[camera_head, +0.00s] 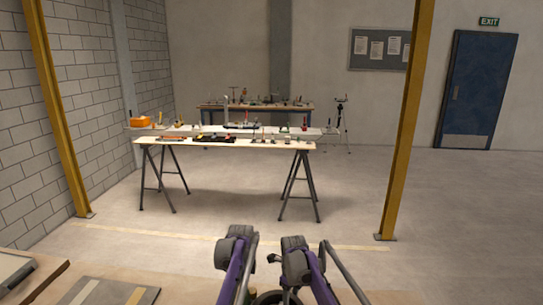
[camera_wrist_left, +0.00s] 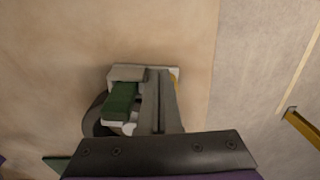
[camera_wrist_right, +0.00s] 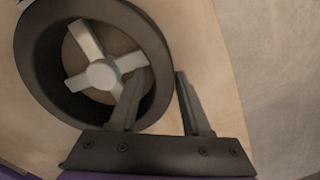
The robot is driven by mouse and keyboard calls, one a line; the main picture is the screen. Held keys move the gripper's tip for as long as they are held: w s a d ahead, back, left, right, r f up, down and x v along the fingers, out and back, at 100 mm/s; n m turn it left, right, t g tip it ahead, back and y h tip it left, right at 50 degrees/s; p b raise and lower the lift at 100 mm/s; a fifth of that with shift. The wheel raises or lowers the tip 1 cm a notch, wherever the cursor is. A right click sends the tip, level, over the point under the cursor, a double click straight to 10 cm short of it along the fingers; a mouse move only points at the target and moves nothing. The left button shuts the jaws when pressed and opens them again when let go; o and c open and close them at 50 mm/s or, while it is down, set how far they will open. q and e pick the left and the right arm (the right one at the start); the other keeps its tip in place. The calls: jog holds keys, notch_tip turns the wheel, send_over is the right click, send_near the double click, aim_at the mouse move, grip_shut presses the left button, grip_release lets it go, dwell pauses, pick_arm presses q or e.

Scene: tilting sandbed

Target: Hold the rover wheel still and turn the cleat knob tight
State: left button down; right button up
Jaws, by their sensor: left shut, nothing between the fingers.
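In the right wrist view the rover wheel (camera_wrist_right: 155,45) is a dark ring with light grey spokes around a round hub. My right gripper (camera_wrist_right: 160,74) is open beside it. One finger overlaps the wheel's rim and the other is outside it; I cannot tell whether either touches. In the left wrist view my left gripper (camera_wrist_left: 160,72) is shut and empty, above a pale grey fixture with a green block (camera_wrist_left: 122,100). A dark curved edge of the wheel (camera_wrist_left: 94,118) shows behind it. I cannot make out the cleat knob for certain. The head view shows neither set of fingertips.
The pale wooden bench top (camera_wrist_left: 50,50) is bare around the fixture, and its edge lies to the right. In the head view a striped grey mat (camera_head: 90,293) lies at the lower left. A trestle table (camera_head: 225,146) with small items stands farther off across open floor.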

pick_arm(q)
jog(key=shift+a, duration=0.1)
pick_arm(e)
jog(key=shift+o, duration=0.5)
jog(key=shift+d, duration=0.2)
